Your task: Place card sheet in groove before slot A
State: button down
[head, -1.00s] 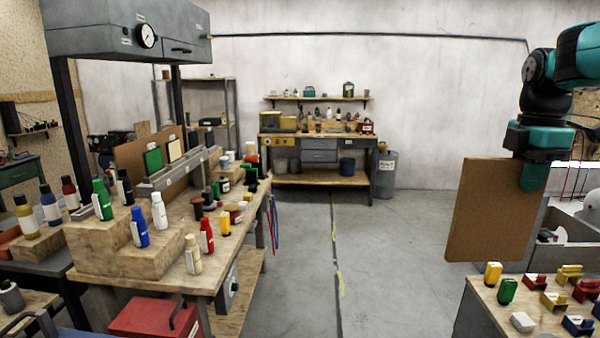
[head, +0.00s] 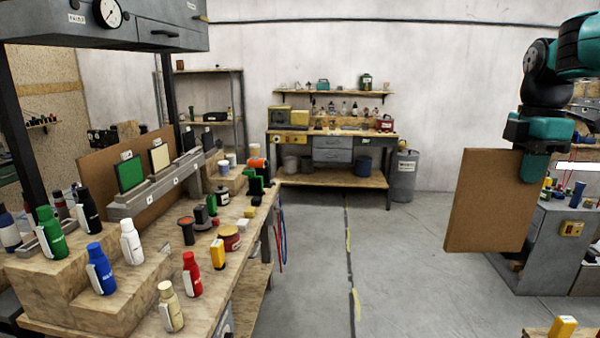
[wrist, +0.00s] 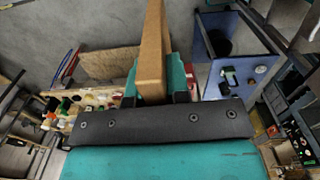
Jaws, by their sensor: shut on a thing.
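My gripper (head: 534,166) is shut on the top right part of a brown card sheet (head: 488,205), which hangs upright at the right of the head view, over the floor. In the wrist view the sheet (wrist: 152,45) shows edge-on between the fingers. A grey grooved rail (head: 150,196) stands on the left workbench, well apart from the sheet. A green panel (head: 130,173), a cream panel (head: 159,157) and a dark panel stand upright along it. Small white labels mark its front; their letters are too small to read surely.
The left workbench (head: 215,268) is crowded with several bottles, jars and blocks in front of the rail. A large brown board (head: 100,195) stands behind it. The floor (head: 390,270) between bench and sheet is clear. A grey cabinet (head: 550,245) is behind the sheet.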

aim_at(144, 194)
jog(key=i, duration=3.1)
jog(key=u, duration=2.95)
jog(key=i, duration=0.5)
jog(key=z, duration=0.1)
